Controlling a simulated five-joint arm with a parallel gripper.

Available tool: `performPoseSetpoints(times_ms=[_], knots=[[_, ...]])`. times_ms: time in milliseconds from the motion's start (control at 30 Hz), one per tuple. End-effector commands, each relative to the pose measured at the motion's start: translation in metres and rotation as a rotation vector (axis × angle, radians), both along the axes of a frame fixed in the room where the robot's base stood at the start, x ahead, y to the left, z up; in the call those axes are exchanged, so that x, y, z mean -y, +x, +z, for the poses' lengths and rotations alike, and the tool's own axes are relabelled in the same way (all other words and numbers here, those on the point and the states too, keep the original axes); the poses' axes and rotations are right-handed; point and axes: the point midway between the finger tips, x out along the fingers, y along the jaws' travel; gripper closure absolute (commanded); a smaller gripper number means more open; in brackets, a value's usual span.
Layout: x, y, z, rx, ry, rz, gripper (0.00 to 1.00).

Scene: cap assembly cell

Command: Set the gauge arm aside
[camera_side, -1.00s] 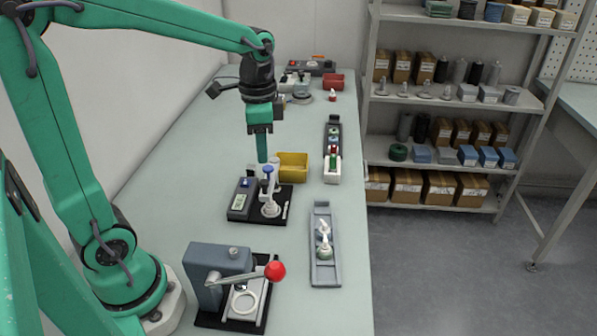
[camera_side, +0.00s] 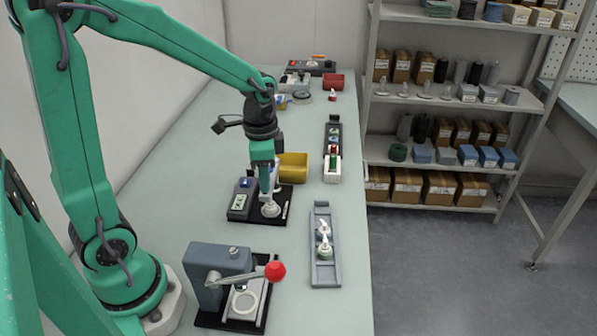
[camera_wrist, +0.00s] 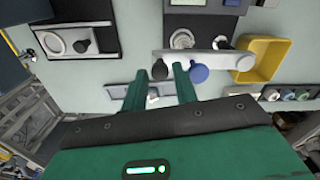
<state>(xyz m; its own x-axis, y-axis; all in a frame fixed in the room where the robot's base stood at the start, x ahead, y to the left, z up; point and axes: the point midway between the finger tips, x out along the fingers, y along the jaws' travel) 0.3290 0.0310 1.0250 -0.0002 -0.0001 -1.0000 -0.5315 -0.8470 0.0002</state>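The gauge (camera_side: 241,205) stands mid-bench on a black base, with a grey display box; it also shows at the top of the wrist view (camera_wrist: 200,22). Its pale gauge arm (camera_wrist: 228,60) lies across the wrist view and carries a blue disc-shaped knob (camera_wrist: 199,73). In the side view my gripper hides most of the arm. My gripper (camera_wrist: 160,72) is open, its green fingers pointing down over the arm (camera_side: 264,186). A dark knob (camera_wrist: 159,70) shows between the fingertips, and the blue knob is just right of them. Contact cannot be told.
A yellow bin (camera_side: 293,166) stands close behind the gauge. A press with a red ball handle (camera_side: 275,270) is in front. A grey tray (camera_side: 325,272) with white-topped parts and a parts rack (camera_side: 332,172) lie to the right. Bare bench lies between gauge and tray.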

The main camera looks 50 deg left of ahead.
Motion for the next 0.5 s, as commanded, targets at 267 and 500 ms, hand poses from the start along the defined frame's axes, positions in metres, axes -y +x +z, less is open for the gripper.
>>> performPoseSetpoints(times_ms=[267,500], knots=[[0.0000,0.0000,0.0002,0.000,0.000,0.000,0.97],[0.0002,0.0001,0.0004,0.000,0.000,0.001,1.00]])
